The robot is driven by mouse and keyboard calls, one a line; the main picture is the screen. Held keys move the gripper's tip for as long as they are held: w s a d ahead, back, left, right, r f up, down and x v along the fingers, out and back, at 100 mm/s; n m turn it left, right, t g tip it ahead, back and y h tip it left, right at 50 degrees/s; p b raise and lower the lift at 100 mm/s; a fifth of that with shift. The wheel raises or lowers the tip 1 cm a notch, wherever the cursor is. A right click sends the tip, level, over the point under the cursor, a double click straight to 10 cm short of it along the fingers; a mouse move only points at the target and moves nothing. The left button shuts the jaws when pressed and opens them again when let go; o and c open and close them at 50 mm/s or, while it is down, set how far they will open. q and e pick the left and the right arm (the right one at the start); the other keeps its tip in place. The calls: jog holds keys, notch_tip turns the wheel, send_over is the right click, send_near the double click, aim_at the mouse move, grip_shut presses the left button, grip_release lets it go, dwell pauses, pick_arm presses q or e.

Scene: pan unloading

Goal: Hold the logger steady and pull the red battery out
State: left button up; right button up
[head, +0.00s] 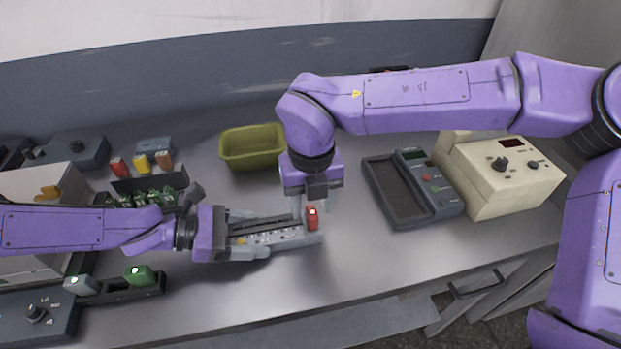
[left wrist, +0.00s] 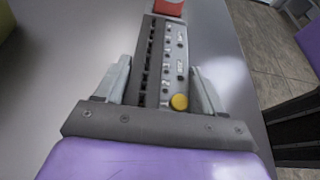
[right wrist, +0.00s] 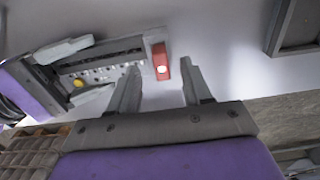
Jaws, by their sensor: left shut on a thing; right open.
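The grey logger (head: 280,240) lies on the metal bench, with rows of ports and a yellow button (left wrist: 179,102). My left gripper (head: 245,235) is shut on the logger, one finger along each long side, as the left wrist view also shows. The red battery (head: 312,218) sits at the logger's right end; it also shows in the right wrist view (right wrist: 161,66). My right gripper (head: 312,200) is open above that end. In the right wrist view the battery lies between the lines of its fingers (right wrist: 155,80), nearer the left one. I cannot tell whether they touch.
A green bin (head: 252,160) stands behind the logger. A grey device with a tray (head: 400,205) and a cream box (head: 500,185) stand at right. Several batteries and racks (head: 130,285) fill the left. The bench front is clear.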

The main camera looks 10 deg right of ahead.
aim_at(311, 213)
jog(key=shift+f, duration=0.8)
grip_shut()
jog(key=shift+r, duration=0.75)
jog(key=shift+r, duration=2.25)
